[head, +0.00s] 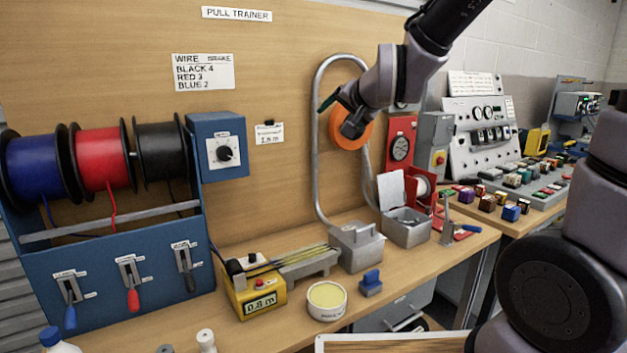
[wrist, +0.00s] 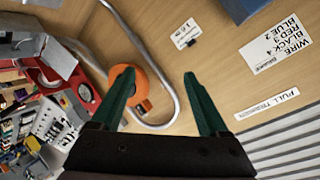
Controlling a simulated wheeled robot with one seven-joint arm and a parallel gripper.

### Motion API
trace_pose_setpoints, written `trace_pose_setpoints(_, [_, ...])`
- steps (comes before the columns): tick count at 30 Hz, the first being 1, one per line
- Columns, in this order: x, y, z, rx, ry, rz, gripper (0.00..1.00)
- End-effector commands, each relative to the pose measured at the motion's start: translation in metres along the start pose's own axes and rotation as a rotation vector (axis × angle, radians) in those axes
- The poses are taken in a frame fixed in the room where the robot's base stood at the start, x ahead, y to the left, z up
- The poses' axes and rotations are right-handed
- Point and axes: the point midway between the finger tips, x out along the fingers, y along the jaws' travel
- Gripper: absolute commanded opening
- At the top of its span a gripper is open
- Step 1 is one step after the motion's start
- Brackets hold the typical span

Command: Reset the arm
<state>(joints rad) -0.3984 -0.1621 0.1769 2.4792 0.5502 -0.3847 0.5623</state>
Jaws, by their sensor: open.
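My gripper (head: 338,112) is raised above the workbench, in front of the wooden back panel. My arm reaches in from the upper right in the head view. In the wrist view my gripper (wrist: 157,95) shows two green fingers set wide apart with nothing between them. An orange round reel (head: 350,128) sits behind my gripper by the bent grey conduit (head: 316,140). In the wrist view the orange reel (wrist: 122,84) is partly behind the left finger.
Blue, red and black wire spools (head: 102,160) sit on a blue rack at left. On the bench are a yellow meter box (head: 262,298), a round tin (head: 327,300), grey boxes (head: 355,245) and a blue clamp (head: 371,283). A control console (head: 485,135) stands at right. Air above the bench front is clear.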

Motion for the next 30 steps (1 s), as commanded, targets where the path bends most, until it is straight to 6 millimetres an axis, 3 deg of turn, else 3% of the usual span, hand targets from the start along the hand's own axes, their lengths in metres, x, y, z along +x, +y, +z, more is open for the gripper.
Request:
trace_pose_setpoints(1, [-0.018,0.012,-0.018,-0.008,-0.009,0.034,0.78])
trace_pose_setpoints(6, [-0.086,0.059,-0.045,-0.061,-0.107,0.170,0.78])
trace_pose_setpoints(12, [-0.171,0.108,-0.048,-0.087,-0.222,0.313,0.78])
trace_pose_setpoints(15, [-0.202,0.123,-0.041,-0.085,-0.266,0.358,0.78])
trace_pose_setpoints(21, [-0.227,0.134,-0.033,-0.077,-0.308,0.394,0.78])
trace_pose_setpoints(30, [-0.227,0.134,-0.032,-0.076,-0.311,0.394,0.78])
